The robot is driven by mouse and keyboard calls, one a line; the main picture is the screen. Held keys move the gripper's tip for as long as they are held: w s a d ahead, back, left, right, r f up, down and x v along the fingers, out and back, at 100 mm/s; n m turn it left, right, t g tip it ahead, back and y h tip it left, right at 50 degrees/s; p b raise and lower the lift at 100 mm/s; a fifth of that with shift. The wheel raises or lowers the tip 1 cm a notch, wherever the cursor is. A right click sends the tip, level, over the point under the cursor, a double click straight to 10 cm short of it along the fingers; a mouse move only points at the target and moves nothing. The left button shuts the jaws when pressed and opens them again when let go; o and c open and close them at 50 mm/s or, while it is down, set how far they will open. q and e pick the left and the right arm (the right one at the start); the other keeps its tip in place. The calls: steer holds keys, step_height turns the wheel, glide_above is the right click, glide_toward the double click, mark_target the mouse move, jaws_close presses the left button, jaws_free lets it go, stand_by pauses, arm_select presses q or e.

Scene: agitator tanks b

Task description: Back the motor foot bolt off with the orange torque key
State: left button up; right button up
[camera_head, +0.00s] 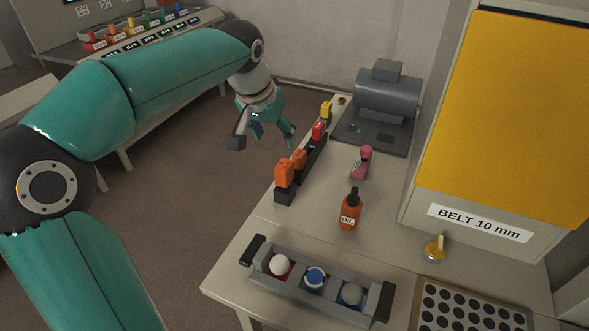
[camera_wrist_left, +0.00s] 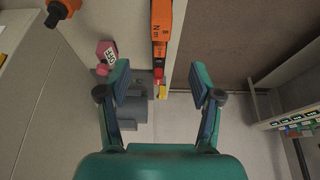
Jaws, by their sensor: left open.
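The key rack (camera_head: 286,195) stands along the table's left edge. An orange key (camera_head: 284,172) is at its near end, with a second orange piece just behind it. The orange key also shows in the left wrist view (camera_wrist_left: 168,22), marked "N m". The grey motor (camera_head: 388,95) sits on a dark plate at the table's far end. Small fittings show on the plate; I cannot tell which is the foot bolt. My left gripper (camera_head: 263,140) is open and empty, left of the rack and apart from it. In the left wrist view its fingers (camera_wrist_left: 158,94) are spread wide.
A red key (camera_head: 318,131) and a yellow key (camera_head: 326,109) are farther along the rack. A yellow-fronted cabinet (camera_head: 505,110) rises at right. Floor left of the table is clear.

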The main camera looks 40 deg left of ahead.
mark_target(283, 164)
arm_select(q)
steer(key=x, duration=1.1)
steer(key=shift+a+b, duration=0.1)
steer(key=shift+b, duration=0.25)
steer(key=shift+s+x, duration=0.2)
steer(key=shift+x, duration=2.45)
jaws_close()
